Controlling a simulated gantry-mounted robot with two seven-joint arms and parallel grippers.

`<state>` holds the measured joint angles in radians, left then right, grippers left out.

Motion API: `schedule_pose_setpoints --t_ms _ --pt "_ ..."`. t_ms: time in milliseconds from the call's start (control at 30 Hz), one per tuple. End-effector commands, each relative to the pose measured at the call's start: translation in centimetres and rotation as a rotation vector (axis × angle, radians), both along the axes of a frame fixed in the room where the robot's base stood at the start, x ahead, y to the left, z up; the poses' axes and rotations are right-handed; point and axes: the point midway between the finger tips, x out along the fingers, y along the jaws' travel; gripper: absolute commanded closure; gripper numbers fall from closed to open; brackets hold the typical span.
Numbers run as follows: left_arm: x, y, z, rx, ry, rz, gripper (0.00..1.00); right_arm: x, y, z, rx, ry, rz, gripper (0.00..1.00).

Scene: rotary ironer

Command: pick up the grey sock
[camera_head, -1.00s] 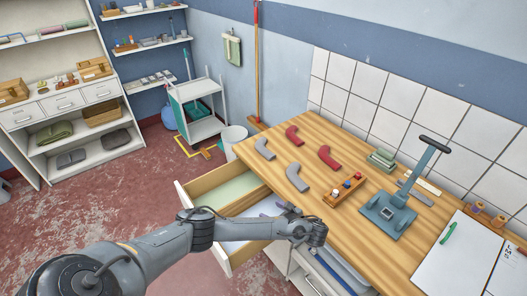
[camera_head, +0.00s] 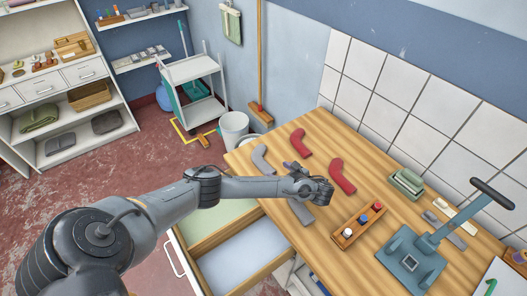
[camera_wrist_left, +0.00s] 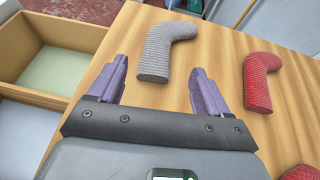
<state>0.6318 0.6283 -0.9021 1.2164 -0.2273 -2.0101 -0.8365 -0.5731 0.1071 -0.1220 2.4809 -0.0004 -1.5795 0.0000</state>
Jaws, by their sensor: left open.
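Two grey socks lie on the wooden table. The far grey sock (camera_head: 262,159) is near the table's left end; it also shows in the left wrist view (camera_wrist_left: 165,50), just beyond the fingertips. The near grey sock (camera_head: 300,212) is partly hidden under my left gripper in the head view. My left gripper (camera_head: 297,171) is open and empty above the table, between the grey socks and the red ones. My right gripper is not in view.
Red socks (camera_head: 300,142) (camera_head: 341,177) lie to the right of the grey ones. A wooden block with coloured pegs (camera_head: 357,226) and a blue-grey press (camera_head: 410,260) stand further right. An open divided drawer (camera_head: 205,243) juts from the table's front.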

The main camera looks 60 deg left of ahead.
Motion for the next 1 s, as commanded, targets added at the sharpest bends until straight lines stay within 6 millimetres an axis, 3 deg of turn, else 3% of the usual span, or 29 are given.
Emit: schedule_pose_setpoints --t_ms 33,200,367,633,1000 --pt "-0.2 0.6 -0.8 0.001 0.001 0.001 0.22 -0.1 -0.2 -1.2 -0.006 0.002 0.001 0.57" --pt "-0.5 2.2 -1.5 0.002 0.002 0.001 0.22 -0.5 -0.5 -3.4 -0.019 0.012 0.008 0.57" --pt "-0.7 3.9 -1.9 0.001 -0.001 0.000 0.22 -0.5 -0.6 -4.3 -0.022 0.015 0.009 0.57" --pt "-1.0 5.2 -2.0 0.002 0.002 0.001 0.22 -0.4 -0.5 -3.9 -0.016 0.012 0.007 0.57" --pt "-1.7 9.0 -3.7 0.002 0.001 0.001 0.22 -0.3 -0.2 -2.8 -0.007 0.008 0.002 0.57"
